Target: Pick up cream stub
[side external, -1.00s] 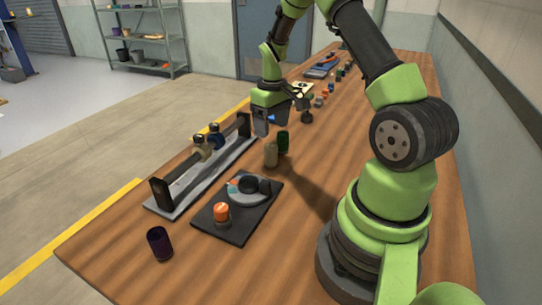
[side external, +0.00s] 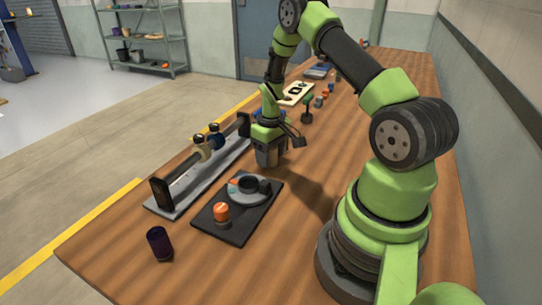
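My gripper (side external: 268,158) is low over the table, just right of the long roller rack. It points down at the place where a beige, cream-like stub and a dark green stub stood earlier. Both stubs are now hidden behind or between the grey fingers. The gap between the fingers does not show, so I cannot tell whether they are open or shut, or whether they touch the cream stub.
The roller rack (side external: 184,205) lies left of my gripper. In front is a black board (side external: 237,232) with a grey disc and an orange-topped stub (side external: 221,212). Several small coloured pieces stand farther back.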

